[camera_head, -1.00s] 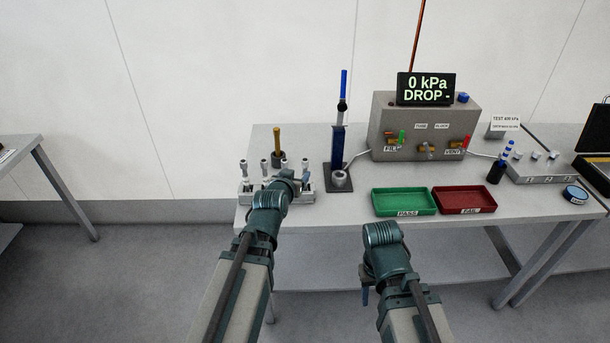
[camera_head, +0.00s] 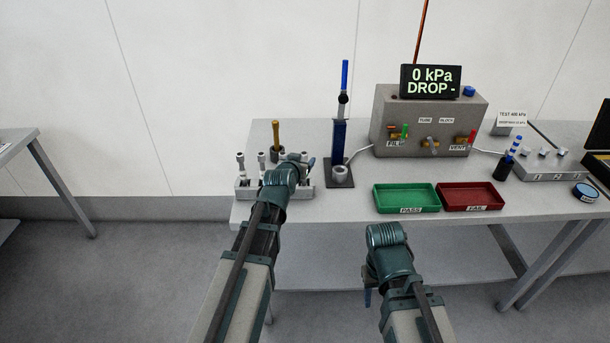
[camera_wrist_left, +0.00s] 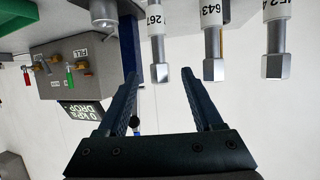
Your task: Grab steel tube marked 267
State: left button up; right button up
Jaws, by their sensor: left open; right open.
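The steel tube marked 267 (camera_wrist_left: 156,40) shows in the left wrist view with a white label and a hex nut at its end. My left gripper (camera_wrist_left: 158,76) is open, and the nut appears between its fingertips in the picture; I cannot tell the depth gap. Tubes marked 643 (camera_wrist_left: 213,45) and another partly cut off (camera_wrist_left: 276,45) are beside it. In the head view my left gripper (camera_head: 308,165) is at the right end of the tube rack (camera_head: 245,191), partly hidden by its wrist. My right gripper (camera_head: 367,297) is mostly hidden by its wrist, before the bench.
A blue post stand (camera_head: 338,150) with a grey cup at its base is right of the rack. A brass-coloured rod (camera_head: 276,136) stands behind it. Green PASS (camera_head: 406,197) and red FAIL (camera_head: 468,194) trays and a grey test box (camera_head: 385,115) are further right.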

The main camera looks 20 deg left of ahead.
aim_at(303, 160)
pick_arm(q)
jog(key=b+x, duration=0.1)
jog(key=x, duration=0.2)
jog(key=shift+a+f, duration=0.1)
jog(key=shift+f, duration=0.15)
jog(key=shift+w+f, duration=0.1)
jog(key=shift+w, duration=0.25)
jog(key=shift+s, duration=0.15)
jog(key=shift+c, duration=0.6)
grip_shut()
